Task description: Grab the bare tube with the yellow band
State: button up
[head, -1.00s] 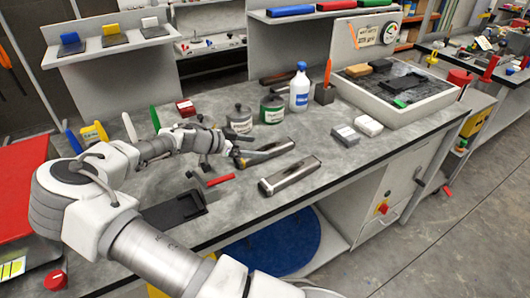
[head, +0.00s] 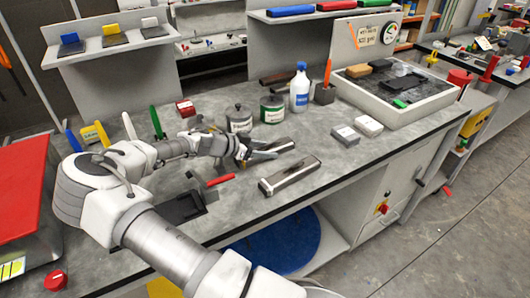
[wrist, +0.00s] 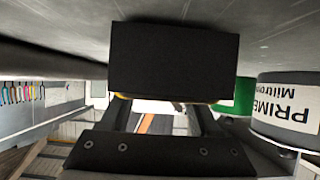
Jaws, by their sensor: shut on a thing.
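My gripper (head: 243,152) is over the bench and shut on the near-left end of a bare metal tube (head: 278,146). The tube lies low over the bench top; I cannot tell if it still touches it. In the wrist view, a broad black block (wrist: 173,60) stands in front of the fingers, with slivers of yellow along its lower edge. The tube's band is not visible in the head view.
A lidded grey can (head: 239,119), a green-labelled can (head: 272,108) and a white bottle (head: 299,90) stand behind the gripper. A black tray-like piece (head: 183,208) and a red-handled tool (head: 220,180) lie close below the arm.

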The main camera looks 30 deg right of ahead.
grip_shut()
